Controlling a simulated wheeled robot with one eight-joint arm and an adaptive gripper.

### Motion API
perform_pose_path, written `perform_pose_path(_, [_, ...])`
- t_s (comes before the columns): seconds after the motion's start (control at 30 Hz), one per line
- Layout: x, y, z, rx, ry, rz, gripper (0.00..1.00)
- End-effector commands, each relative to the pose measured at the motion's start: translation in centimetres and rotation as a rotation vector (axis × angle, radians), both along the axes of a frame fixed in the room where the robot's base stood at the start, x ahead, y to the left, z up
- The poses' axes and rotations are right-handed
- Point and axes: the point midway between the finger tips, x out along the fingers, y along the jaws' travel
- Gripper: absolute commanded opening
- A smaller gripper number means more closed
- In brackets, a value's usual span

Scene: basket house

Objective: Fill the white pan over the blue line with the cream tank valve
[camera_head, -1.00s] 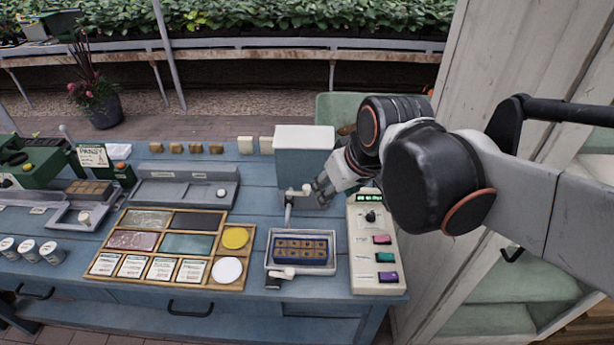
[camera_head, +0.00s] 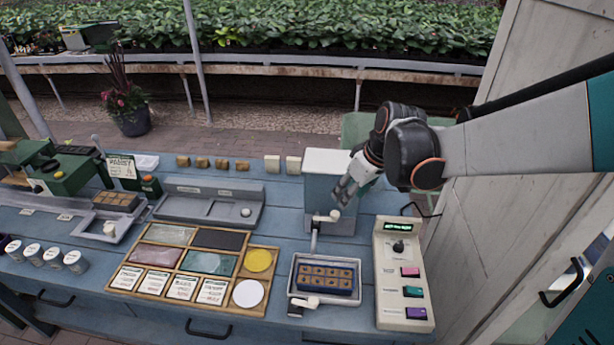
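The white pan (camera_head: 297,272) sits at the front of the blue bench, with a dark blue tray of brown blocks (camera_head: 326,279) inside it. I cannot make out the blue line or any water level. The pale grey tank (camera_head: 320,205) stands behind the pan, and its spout comes forward above the pan's back edge. The cream tank valve (camera_head: 335,215) is a small knob at the tank's front. My gripper (camera_head: 341,198) is close above and slightly right of the valve, in front of the tank, with fingers pointing down. Whether its fingers are apart or closed is unclear.
A second cream handle (camera_head: 305,302) is at the pan's front left corner. A control box (camera_head: 402,270) with a dial and coloured buttons stands right of the pan. A wooden sectioned board (camera_head: 195,265) lies to the left. A grey trough (camera_head: 208,203) is behind it.

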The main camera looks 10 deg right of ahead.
Motion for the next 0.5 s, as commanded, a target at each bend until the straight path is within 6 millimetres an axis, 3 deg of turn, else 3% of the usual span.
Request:
perform_pose_path(0.2, [1.6,0.8,-4.4,-0.001,-0.001,0.001,0.41])
perform_pose_path(0.5, [3.2,1.6,-8.8,-0.001,0.0,0.0,0.41])
